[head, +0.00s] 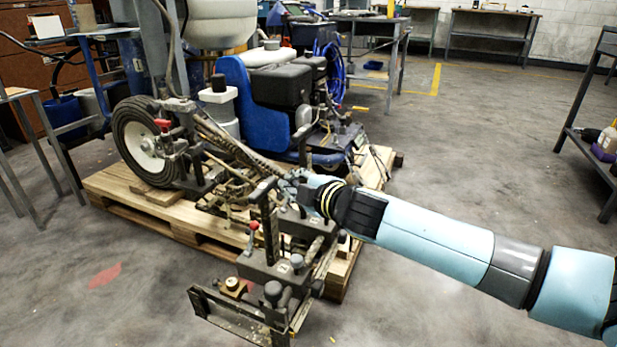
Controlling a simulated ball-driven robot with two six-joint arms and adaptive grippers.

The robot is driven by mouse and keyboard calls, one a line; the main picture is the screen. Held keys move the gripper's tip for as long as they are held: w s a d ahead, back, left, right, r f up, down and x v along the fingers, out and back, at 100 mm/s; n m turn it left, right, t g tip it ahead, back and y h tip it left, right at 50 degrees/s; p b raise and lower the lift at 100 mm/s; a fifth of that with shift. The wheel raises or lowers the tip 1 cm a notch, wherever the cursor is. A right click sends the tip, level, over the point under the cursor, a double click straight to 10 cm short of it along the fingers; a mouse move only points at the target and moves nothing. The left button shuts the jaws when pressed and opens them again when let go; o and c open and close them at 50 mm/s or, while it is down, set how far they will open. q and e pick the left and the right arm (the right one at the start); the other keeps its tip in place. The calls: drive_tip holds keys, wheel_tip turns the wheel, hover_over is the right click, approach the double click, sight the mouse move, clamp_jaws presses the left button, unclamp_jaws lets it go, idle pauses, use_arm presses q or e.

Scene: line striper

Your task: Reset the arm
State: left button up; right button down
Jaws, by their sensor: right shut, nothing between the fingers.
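My right arm (430,235), light blue with grey and black bands, reaches in from the right. Its gripper (290,187) is small in the picture, at the front part of the line striper, close to an upright lever with a red knob (254,225). It is shut with nothing seen in it. I cannot tell whether it touches the machine. The line striper (247,90) has a blue body, a black engine and a large wheel (140,145) at the left. My left gripper is out of view.
The striper stands on a wooden pallet (110,190); its front bracket (245,325) juts out over the floor. Workbenches (490,28) stand at the back, a shelf (600,140) at the right edge and a metal stand (25,150) at the left. The concrete floor at right is clear.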

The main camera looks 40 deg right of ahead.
use_arm(q)
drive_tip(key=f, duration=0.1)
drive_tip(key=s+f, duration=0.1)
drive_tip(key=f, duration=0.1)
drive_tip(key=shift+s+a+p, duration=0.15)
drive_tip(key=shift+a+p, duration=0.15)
drive_tip(key=shift+p, duration=0.05)
use_arm(e)
drive_tip(key=v, duration=0.3)
drive_tip(key=r+v, duration=0.1)
drive_tip(key=v, duration=0.1)
drive_tip(key=shift+s+d, duration=0.2)
drive_tip(key=shift+d, duration=0.1)
